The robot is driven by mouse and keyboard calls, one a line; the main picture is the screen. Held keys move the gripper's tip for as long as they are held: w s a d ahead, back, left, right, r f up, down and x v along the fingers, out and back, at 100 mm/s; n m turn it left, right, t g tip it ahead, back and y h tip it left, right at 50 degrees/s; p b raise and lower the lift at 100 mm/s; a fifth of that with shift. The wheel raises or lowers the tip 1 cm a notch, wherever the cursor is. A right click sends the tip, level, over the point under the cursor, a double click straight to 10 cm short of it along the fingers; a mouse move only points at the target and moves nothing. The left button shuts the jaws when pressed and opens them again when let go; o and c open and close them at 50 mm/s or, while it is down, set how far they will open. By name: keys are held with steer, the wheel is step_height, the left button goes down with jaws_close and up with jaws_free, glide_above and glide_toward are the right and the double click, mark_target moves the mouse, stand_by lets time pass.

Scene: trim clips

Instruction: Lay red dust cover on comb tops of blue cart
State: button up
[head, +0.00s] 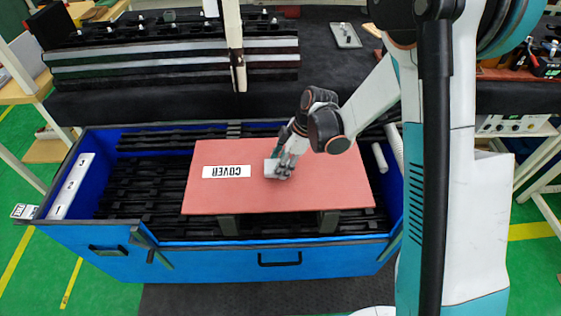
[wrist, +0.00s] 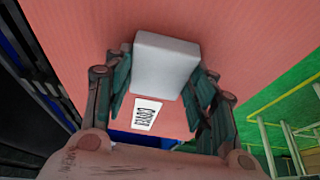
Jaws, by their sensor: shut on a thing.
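The red dust cover (head: 300,192) is a flat panel with a white label reading COVER (head: 227,171). It lies over the right part of the blue cart (head: 200,259), above the black comb tops (head: 150,185). Two dark supports show under its near edge. My gripper (head: 278,172) is shut on the white block handle on the cover, right of the label. The wrist view shows the white block (wrist: 165,66) between the fingers, with the red surface (wrist: 85,40) behind it. Whether the cover touches the combs is hidden.
A white numbered strip (head: 71,186) lines the cart's left end. A white roll (head: 393,148) is at its right end. A dark bench with rails (head: 180,65) and a pale upright post (head: 235,45) stand behind the cart. Green floor (head: 30,265) is open at left.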

steer(key=shift+f+b, duration=0.55)
stand_by(0.4)
steer(key=o, duration=1.4)
steer(key=shift+c, duration=0.2)
